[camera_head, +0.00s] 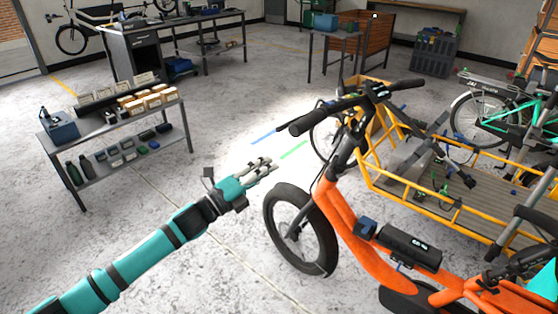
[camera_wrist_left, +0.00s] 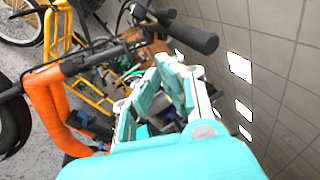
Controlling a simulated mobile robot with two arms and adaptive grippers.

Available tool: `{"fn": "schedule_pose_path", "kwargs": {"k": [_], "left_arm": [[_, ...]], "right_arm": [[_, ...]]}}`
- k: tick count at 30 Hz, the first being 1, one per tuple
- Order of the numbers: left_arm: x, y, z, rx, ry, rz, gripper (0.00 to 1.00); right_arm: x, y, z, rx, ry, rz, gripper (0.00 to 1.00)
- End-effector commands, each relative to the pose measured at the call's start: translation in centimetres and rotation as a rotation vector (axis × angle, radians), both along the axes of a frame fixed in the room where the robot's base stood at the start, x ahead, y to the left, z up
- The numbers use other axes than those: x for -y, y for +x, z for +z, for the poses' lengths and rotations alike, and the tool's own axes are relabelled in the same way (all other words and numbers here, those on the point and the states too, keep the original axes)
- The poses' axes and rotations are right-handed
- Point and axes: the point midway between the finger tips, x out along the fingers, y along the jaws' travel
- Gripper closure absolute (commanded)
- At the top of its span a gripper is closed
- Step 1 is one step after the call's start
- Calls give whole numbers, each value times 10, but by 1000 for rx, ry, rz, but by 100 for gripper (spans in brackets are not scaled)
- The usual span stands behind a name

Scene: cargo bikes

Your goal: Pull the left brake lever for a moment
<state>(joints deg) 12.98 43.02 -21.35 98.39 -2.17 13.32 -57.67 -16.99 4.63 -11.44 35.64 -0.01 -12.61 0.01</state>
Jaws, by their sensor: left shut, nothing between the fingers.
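The orange bike's black handlebar (camera_head: 340,106) stands right of and above my left gripper (camera_head: 266,165) in the head view. Its near grip (camera_head: 302,124) points toward the left of the picture. My left gripper is shut and empty, apart from the handlebar and over open floor left of the front wheel. In the left wrist view, its teal and grey fingers (camera_wrist_left: 158,84) show in the middle. A black grip (camera_wrist_left: 192,36) lies beyond them at the top, with a thin dark lever-like part (camera_wrist_left: 165,14) beside it. I cannot clearly tell which lever is the left one.
The orange frame (camera_head: 352,232) and front wheel (camera_head: 298,232) stand close right of my left arm. A yellow cargo bed (camera_head: 388,190) is behind the frame. A grey shelf table (camera_head: 114,124) with boxes stands at left. The floor between is clear.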

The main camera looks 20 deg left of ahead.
Motion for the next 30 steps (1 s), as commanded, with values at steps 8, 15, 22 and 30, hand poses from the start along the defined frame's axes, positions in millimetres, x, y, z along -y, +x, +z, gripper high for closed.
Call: {"fn": "schedule_pose_path", "kwargs": {"k": [8, 15, 22, 30], "left_arm": [[-9, -19, -4, -1, -1, 0, 100], [-9, -20, -3, 1, 0, 0, 100], [-9, -19, -4, 0, -1, 0, 100], [-36, -7, -81, -202, -127, 96, 100]], "right_arm": [[-8, 0, -5, 2, 10, -2, 48], [-3, -4, -5, -5, 3, -1, 48], [2, -5, -5, -7, -3, 1, 48], [2, -5, -5, -8, -3, 1, 48]]}}
